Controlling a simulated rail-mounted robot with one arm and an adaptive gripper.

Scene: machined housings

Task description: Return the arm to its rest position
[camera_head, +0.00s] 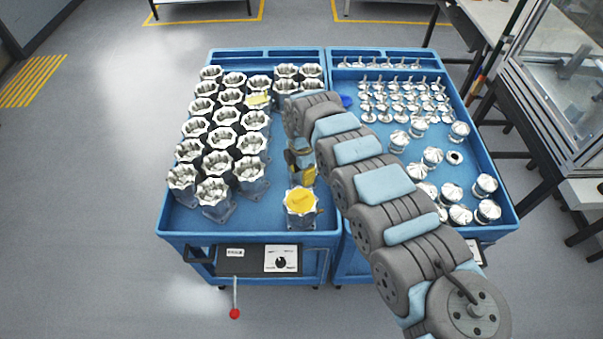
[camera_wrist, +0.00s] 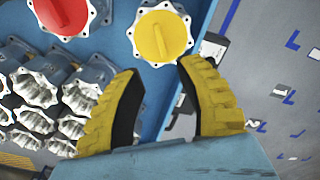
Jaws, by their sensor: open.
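My arm reaches over the left blue cart (camera_head: 240,232) in the head view. My gripper (camera_head: 302,176) hangs near that cart's right side, its yellow finger showing just behind a housing with a yellow top (camera_head: 300,202). In the wrist view my gripper (camera_wrist: 160,72) has its two yellow ribbed fingers spread with nothing between them. The yellow-topped housing (camera_wrist: 160,36) stands beyond the fingertips, apart from them. A housing with a red top (camera_wrist: 64,12) shows at the upper left of the wrist view; I cannot make it out in the head view.
The right blue cart (camera_head: 400,165) holds several small metal parts, partly behind my arm. A glazed machine enclosure (camera_head: 560,80) stands at right. The floor (camera_head: 100,200) at left is clear.

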